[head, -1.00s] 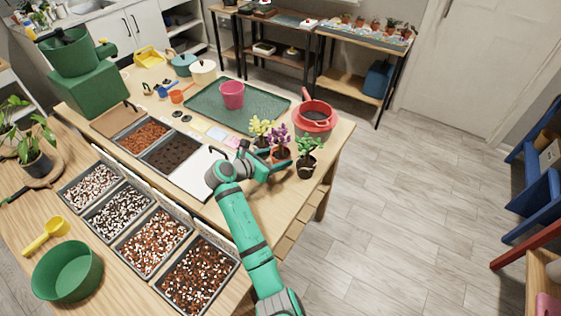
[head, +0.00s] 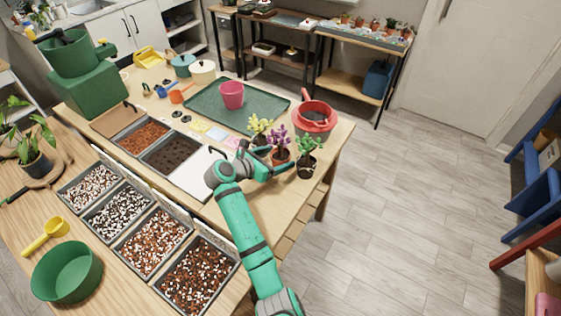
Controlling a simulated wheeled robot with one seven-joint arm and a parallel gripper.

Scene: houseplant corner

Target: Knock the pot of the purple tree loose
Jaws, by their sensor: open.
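The purple tree (head: 279,137) stands upright in a small terracotta-brown pot (head: 280,156) near the right end of the wooden table. It is the middle one of three small potted trees. My gripper (head: 279,164) is open at the near left side of this pot, with its fingers reaching toward it. One finger is close to the left of the pot and the other passes in front of its lower part. I cannot tell whether either finger touches the pot.
A yellow-flowered tree (head: 259,127) stands close on the left and a green tree (head: 306,152) in a dark pot on the right. A red pot (head: 315,118) is just behind. A green tray (head: 205,107) holds a pink pot (head: 232,95). The table's right edge is near.

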